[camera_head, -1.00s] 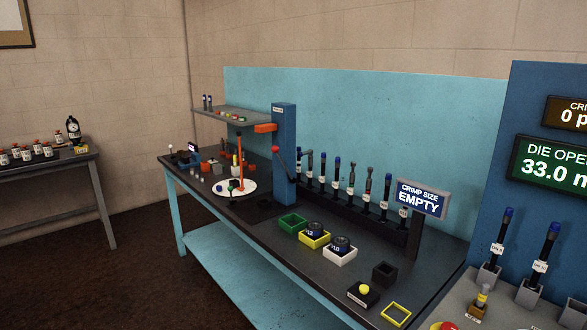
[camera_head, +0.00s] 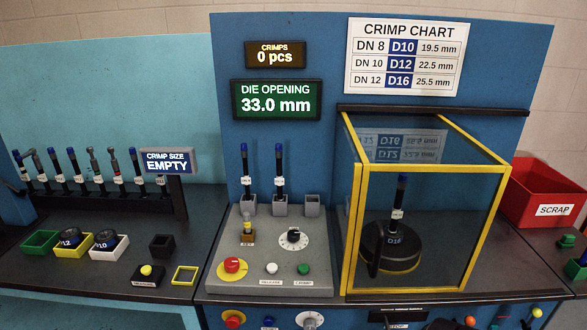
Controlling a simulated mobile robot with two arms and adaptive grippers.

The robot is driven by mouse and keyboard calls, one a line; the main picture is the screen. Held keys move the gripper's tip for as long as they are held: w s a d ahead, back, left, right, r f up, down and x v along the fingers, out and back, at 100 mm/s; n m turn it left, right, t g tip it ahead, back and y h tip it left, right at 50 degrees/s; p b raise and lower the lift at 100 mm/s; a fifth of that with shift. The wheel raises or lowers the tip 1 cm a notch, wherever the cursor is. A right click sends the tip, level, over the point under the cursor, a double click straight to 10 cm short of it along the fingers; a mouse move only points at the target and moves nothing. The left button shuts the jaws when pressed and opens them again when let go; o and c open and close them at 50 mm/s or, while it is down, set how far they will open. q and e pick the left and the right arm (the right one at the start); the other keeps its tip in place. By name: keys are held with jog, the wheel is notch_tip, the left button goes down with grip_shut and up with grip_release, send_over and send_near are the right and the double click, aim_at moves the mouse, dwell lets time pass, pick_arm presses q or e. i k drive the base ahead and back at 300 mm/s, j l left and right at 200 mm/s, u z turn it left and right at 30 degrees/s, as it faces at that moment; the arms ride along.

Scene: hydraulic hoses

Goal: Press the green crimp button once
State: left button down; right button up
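The green crimp button (camera_head: 303,269) sits at the right front of the grey control panel (camera_head: 250,283), above a label reading CRIMP. A white button (camera_head: 271,268) labelled RELEASE is to its left, and a red button (camera_head: 232,265) on a yellow disc is further left. The die opening display (camera_head: 277,100) reads 33.0 mm and the crimps display (camera_head: 275,55) reads 0 pcs. Neither of my grippers is in view.
A yellow-framed clear guard box (camera_head: 425,230) stands right of the panel, with a dark D16 die (camera_head: 392,244) inside. A red scrap bin (camera_head: 545,195) is further right. Two hose pieces stand in holders behind the buttons. The crimp size sign (camera_head: 167,162) reads EMPTY.

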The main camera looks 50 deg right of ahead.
aim_at(303, 269)
jog(key=z, duration=2.1)
